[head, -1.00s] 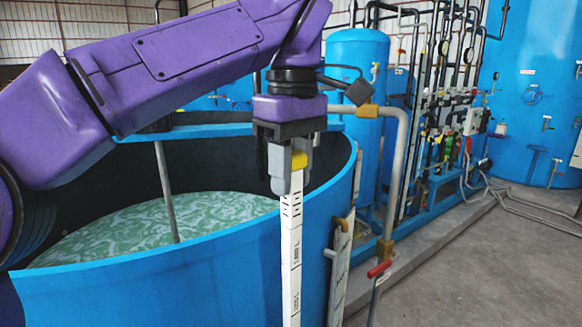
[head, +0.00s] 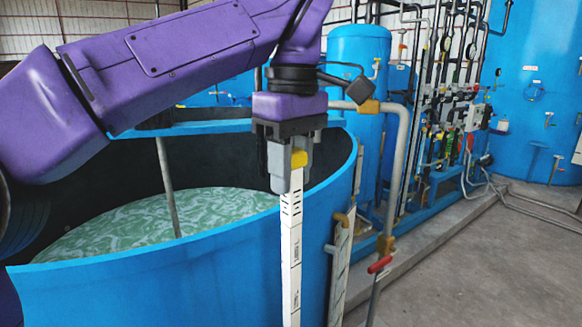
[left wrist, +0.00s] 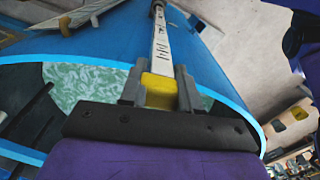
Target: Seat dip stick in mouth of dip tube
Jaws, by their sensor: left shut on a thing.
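The dip stick (head: 291,245) is a long white strip with black marks and a yellow top. My left gripper (head: 285,180) is shut on the yellow top, and the stick hangs near upright outside the blue tank wall. Its lower end runs out of the bottom of the head view. In the left wrist view, the gripper (left wrist: 158,80) holds the yellow block and the stick (left wrist: 160,45) runs away to a small dark ring-like end (left wrist: 158,5) at the top edge. I cannot tell whether that is the dip tube's mouth, or whether the stick is in it. My right gripper is not in view.
The open blue tank (head: 200,275) with green liquid (head: 130,220) stands behind and left of the stick. A grey pipe (head: 397,150) and a red-handled valve (head: 379,264) are to the right. Clear concrete floor (head: 490,270) lies at lower right.

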